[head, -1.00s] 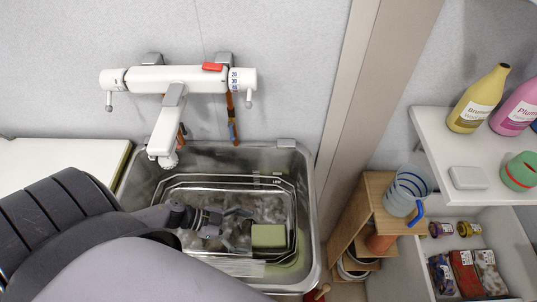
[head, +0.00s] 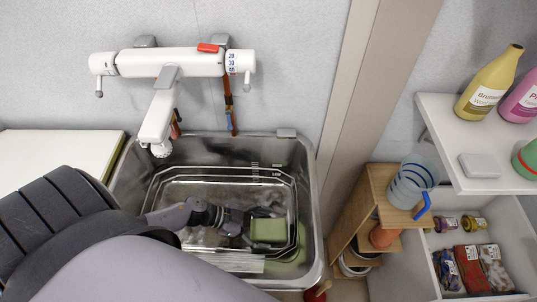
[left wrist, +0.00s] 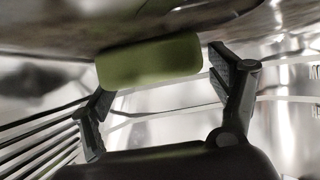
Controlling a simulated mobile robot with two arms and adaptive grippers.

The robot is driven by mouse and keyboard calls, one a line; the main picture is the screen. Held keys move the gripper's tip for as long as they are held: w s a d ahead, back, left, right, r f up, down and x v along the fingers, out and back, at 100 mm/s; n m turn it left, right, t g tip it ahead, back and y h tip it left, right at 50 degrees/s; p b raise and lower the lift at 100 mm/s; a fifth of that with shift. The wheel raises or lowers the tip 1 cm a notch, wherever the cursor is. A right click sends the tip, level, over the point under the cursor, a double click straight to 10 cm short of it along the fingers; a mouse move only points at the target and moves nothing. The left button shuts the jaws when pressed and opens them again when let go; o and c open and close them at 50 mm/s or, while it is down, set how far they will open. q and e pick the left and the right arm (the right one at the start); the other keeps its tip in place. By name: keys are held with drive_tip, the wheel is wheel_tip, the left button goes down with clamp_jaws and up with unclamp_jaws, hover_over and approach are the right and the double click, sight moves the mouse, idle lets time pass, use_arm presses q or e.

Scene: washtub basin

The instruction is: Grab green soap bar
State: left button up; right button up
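The green soap bar (head: 269,230) sits at the right side of the metal washtub basin (head: 307,190). My left gripper (head: 257,227) reaches down into the basin from the left, with its fingers close to the bar. In the left wrist view, the soap bar (left wrist: 150,62) lies ahead between the spread fingertips (left wrist: 162,78). A small gap shows between the bar and the right finger; contact at the left finger is unclear. The left gripper is open. The right gripper is not in view.
A white faucet (head: 160,115) hangs over the basin's back left. A wire frame (head: 225,170) runs inside the basin walls. A wooden shelf unit (head: 345,220) with a clear pitcher (head: 410,183) stands close on the right. A white board (head: 60,155) lies on the left.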

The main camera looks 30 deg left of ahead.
use_arm(q)
drive_tip(key=c, duration=1.3)
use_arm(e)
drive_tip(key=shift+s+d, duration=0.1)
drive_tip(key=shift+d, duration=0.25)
use_arm(q)
drive_tip(key=shift+r, duration=0.1)
